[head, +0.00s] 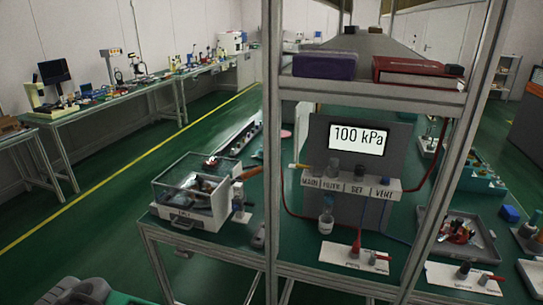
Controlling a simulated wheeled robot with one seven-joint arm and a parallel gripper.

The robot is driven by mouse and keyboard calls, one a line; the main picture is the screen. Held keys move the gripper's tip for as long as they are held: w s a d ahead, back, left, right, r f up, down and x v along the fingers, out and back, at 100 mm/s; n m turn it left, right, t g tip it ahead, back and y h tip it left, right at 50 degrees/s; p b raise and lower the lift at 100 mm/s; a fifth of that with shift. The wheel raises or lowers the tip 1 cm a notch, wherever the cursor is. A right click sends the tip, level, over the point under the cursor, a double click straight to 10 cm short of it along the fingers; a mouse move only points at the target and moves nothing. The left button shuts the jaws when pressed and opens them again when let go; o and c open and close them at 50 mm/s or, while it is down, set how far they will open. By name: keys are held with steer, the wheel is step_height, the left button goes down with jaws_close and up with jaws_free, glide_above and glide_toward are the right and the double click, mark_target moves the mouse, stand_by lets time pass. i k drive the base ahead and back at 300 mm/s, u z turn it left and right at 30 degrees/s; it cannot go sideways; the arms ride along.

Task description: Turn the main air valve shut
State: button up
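A grey air panel (332,196) stands on the bench behind a metal frame post. Its display (358,139) reads 100 kPa. A white strip (350,183) below it carries labels that look like MAIN, FILTER, SET and VENT. At the MAIN end, a small yellow lever (299,166) points left, roughly level; the post is close beside it and its exact angle is hard to tell. Dark knobs (359,171) stand over the other labels. My gripper is not in view.
Metal posts (273,150) and a shelf (350,92) frame the panel. A clear-lidded machine (196,190) sits left of it. White plates with small valves (354,258) lie in front. Green floor (110,215) is open at left. Grey rounded parts at bottom left are unclear.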

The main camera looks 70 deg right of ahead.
mark_target(311, 169)
steer(key=z, duration=0.25)
steer(key=i, duration=0.8)
steer(key=z, duration=1.35)
steer(key=i, duration=0.7)
steer(key=z, duration=0.7)
